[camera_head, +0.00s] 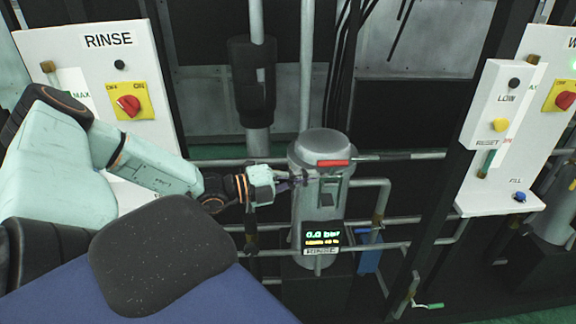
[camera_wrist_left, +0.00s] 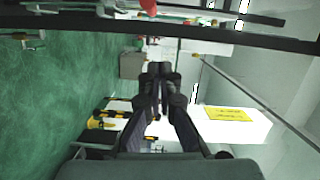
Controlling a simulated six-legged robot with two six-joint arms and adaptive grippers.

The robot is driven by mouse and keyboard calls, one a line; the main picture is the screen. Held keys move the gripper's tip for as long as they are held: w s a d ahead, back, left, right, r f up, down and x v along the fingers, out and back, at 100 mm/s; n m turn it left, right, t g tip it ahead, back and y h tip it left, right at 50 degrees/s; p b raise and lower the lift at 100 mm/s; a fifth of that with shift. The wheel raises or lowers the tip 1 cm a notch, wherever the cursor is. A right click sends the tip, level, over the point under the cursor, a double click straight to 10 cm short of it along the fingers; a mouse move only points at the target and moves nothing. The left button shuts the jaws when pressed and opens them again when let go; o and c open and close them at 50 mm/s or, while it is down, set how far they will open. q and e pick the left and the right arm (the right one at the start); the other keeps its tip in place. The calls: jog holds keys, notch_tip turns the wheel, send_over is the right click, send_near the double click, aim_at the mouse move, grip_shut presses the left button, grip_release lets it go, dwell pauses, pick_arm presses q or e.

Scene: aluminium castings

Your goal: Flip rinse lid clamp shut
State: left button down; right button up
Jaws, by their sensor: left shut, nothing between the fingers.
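The rinse canister (camera_head: 303,215) is a grey upright cylinder with a domed lid (camera_head: 323,140), which looks seated on top. The lid clamp has a red handle (camera_head: 333,163) lying roughly level across the front of the lid, with a metal bracket below it. My left gripper (camera_head: 292,181) reaches in from the left, its tips close to the canister's left side, below and left of the red handle. I cannot tell if they touch it. In the left wrist view the fingers (camera_wrist_left: 160,72) are shut and empty. My right gripper is not in view.
A lit display (camera_head: 322,235) on the canister reads 0.0 bar. The white RINSE panel (camera_head: 60,45) with a red switch (camera_head: 128,105) is at left. Another white panel (camera_head: 545,60) is at right. Horizontal pipes (camera_head: 410,157) run beside and behind the canister.

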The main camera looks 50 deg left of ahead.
pick_arm(q)
jog(key=p+v, duration=0.3)
jog(key=v, duration=0.1)
jog(key=shift+s+a, duration=0.1)
jog(key=shift+s, duration=0.1)
jog(key=shift+a, duration=0.1)
dwell(0.4)
